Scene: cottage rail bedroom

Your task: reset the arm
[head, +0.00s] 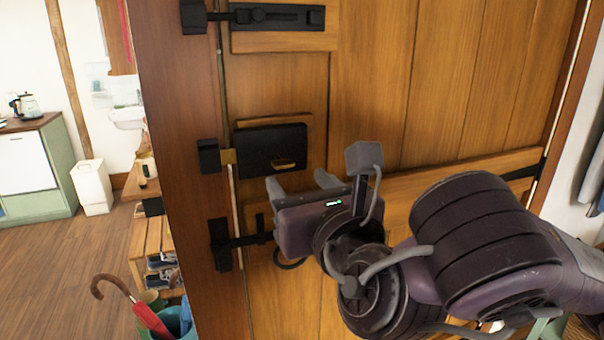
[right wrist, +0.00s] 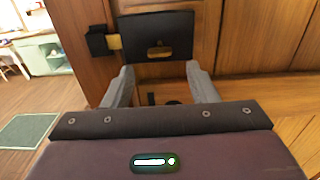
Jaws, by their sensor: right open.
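My right gripper (head: 303,183) is open and empty in front of a wooden door (head: 370,90). Its two grey fingers point at the door, just below a black latch box (head: 272,150) with a small brass piece on it. In the right wrist view the fingers (right wrist: 164,82) stand apart, with the black latch box (right wrist: 156,37) beyond them and a little above. I cannot tell the exact gap to the door. My right arm (head: 470,240) reaches in from the lower right. My left gripper is not in view.
Black bolts sit on the door above (head: 270,15) and below (head: 240,243) the latch box. Left of the door frame are a bench with shoes (head: 160,262), a red umbrella (head: 145,315) in a stand, a white bin (head: 93,187) and a green cabinet (head: 40,165). Open wooden floor (head: 50,270) lies there.

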